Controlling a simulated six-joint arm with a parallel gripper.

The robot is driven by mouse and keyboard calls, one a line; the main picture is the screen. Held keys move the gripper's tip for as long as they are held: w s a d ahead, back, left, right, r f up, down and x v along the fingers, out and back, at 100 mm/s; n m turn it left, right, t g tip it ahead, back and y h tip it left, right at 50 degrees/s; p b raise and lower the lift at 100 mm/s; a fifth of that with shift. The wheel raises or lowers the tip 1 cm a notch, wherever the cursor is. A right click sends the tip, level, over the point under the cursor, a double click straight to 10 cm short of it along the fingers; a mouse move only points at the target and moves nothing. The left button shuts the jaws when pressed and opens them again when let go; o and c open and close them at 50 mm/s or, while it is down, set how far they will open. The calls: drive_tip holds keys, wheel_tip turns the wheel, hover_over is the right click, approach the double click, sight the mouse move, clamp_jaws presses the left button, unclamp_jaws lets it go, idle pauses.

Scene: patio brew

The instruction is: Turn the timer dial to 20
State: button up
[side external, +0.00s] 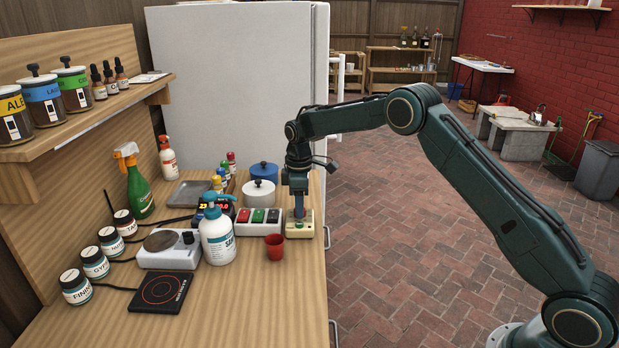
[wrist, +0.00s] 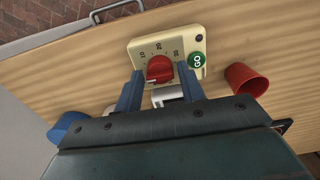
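The timer (wrist: 140,50) is a cream box with a red dial (wrist: 160,69), printed numbers 10, 20 and 30 around it, and a green GO button (wrist: 197,60). I cannot tell whether the tips reach down to the dial's height.
A red cup (side external: 275,247) stands close in front of the timer. A switch box (side external: 258,228) with coloured buttons is just left of it, and a white pump bottle (side external: 218,238) stands further left. The counter's right edge is close by the timer.

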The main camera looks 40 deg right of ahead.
drive_tip(key=shift+f, duration=0.3)
drive_tip(key=shift+c, duration=0.3)
drive_tip(key=c, duration=0.6)
drive_tip(key=shift+c, duration=0.2)
